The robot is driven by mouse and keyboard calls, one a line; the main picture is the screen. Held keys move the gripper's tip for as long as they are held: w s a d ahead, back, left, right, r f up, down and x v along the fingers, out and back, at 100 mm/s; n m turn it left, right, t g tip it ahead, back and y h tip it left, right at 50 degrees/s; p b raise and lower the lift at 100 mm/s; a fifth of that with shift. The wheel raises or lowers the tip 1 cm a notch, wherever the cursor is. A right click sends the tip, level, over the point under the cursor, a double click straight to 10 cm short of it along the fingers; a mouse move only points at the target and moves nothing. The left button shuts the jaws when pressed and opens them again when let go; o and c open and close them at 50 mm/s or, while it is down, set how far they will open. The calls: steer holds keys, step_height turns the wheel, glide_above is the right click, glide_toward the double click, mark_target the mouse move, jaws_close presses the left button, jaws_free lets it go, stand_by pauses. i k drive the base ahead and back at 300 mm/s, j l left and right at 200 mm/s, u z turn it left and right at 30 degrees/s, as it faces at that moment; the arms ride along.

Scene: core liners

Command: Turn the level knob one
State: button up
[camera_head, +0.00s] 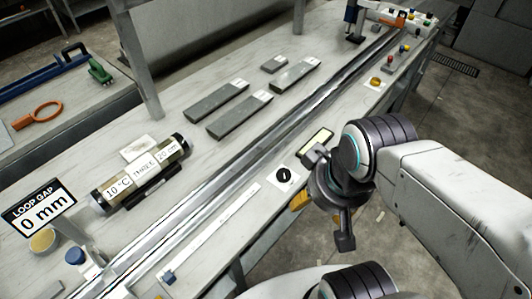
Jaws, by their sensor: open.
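The level knob (284,175) is a small black round knob with a light pointer line. It sits on a white square plate near the front edge of the bench. My gripper (322,190) is just to the right of the knob, past the bench's front edge, and looks apart from it. Its fingers are spread open with nothing between them. My arm comes in from the right. Part of the gripper covers the bench edge beside a pale yellow label (318,139).
A metal rail (230,172) runs along the bench behind the knob. A yellow button (375,82) and a red-topped post (387,62) stand farther along the front edge.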

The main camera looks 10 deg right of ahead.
mark_target(284, 175)
steer(key=k+j+u, duration=0.1)
steer(key=k+j, duration=0.2)
steer(key=k, duration=0.2)
steer(key=k+j+u, duration=0.1)
steer(key=k+j, duration=0.3)
steer(key=k, duration=0.1)
